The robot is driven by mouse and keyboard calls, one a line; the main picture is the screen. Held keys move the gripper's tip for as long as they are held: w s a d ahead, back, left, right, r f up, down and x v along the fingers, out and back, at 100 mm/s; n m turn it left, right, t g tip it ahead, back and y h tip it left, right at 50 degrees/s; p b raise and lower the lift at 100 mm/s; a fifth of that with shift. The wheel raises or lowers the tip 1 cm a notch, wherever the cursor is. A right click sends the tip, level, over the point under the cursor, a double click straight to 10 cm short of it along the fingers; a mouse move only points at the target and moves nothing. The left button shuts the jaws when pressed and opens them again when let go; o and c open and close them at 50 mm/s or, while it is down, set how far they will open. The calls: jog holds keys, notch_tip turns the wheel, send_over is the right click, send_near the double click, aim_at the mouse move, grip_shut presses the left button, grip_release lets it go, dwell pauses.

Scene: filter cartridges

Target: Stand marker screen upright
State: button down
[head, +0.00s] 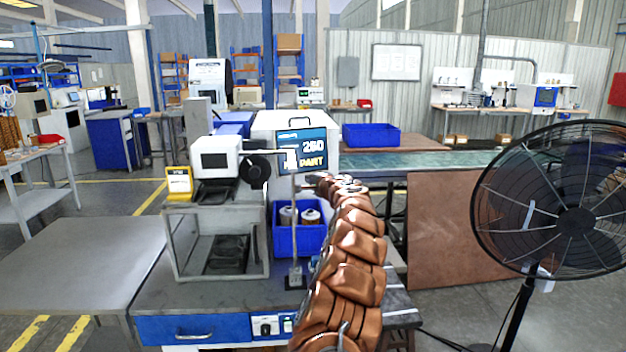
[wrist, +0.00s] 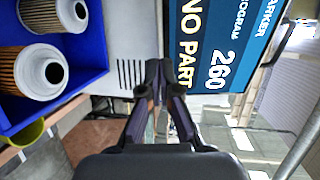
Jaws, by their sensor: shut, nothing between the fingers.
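The marker screen (head: 304,151) is a dark blue panel on a thin pole, reading "260" and "NO PART". In the head view its top edge slopes slightly up to the right; I cannot tell how far it leans forward or back. In the wrist view the screen (wrist: 222,45) fills the upper right, turned on its side. My gripper (wrist: 158,70) is shut and empty, its fingertips near the screen's "NO PART" edge. I cannot tell if they touch it. In the head view my brown arm ends just below the screen's right side, and the fingers are hard to make out.
A blue bin (head: 283,240) with filter cartridges stands behind the pole; it also shows in the wrist view (wrist: 98,62). A white marking machine (head: 214,157) stands left of the screen above a open-fronted box (head: 175,245). A large black fan (head: 560,215) stands at right.

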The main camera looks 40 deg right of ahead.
aim_at(300, 175)
jog(key=shift+p+x, duration=1.75)
jog(key=shift+x, duration=1.1)
jog(key=shift+w+d+r, duration=0.15)
jog(key=shift+w, duration=0.2)
jog(key=shift+w+p, duration=0.1)
jog(key=shift+p, duration=0.2)
jog(key=shift+f, duration=0.25)
